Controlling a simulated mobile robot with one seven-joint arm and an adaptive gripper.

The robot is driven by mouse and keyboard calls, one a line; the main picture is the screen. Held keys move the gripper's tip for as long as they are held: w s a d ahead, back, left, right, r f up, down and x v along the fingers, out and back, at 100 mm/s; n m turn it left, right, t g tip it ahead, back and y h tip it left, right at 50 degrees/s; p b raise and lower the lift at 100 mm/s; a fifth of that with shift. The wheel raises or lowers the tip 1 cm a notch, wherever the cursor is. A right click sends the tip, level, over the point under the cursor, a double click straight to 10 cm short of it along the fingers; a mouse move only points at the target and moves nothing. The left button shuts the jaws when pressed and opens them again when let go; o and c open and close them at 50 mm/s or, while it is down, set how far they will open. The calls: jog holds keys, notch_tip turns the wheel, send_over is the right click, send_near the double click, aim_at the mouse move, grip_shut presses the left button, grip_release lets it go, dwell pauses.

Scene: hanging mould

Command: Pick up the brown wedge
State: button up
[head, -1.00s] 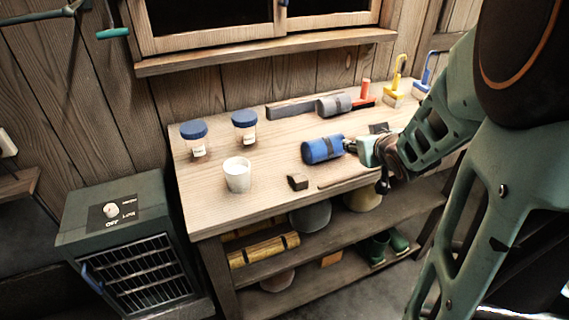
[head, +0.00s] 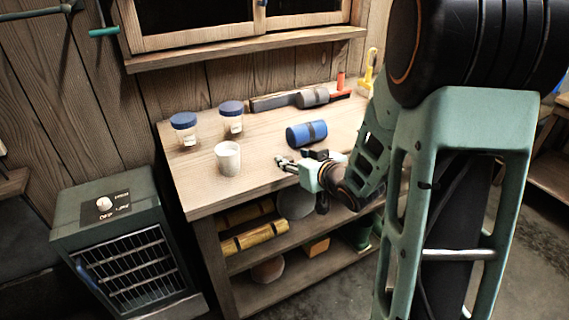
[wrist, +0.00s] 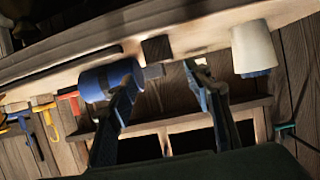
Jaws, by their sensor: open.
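The brown wedge (wrist: 157,49) is a small dark block on the workbench top. In the wrist view it lies just past the fingertips, in line with the gap between them. In the head view I cannot make it out, as my gripper covers that spot. My gripper (wrist: 159,76) is open and empty, its two fingers spread wide. In the head view my gripper (head: 286,163) is low over the front part of the bench, between the white cup and the blue cylinder. I cannot tell whether it touches the wedge.
A white cup (head: 228,160) stands left of my gripper and a blue cylinder (head: 307,133) lies behind it. Two blue-lidded jars (head: 184,129) (head: 231,118) stand farther back left.

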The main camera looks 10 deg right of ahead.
aim_at(286, 157)
jog(key=x, duration=0.2)
jog(key=f+x, duration=0.1)
jog(key=x, duration=0.2)
jog(key=shift+s+a, duration=0.15)
jog(key=shift+s, duration=0.1)
jog(key=shift+w+a+f, duration=0.1)
jog(key=shift+w, duration=0.4)
jog(key=shift+c, duration=0.4)
jog(key=c, duration=1)
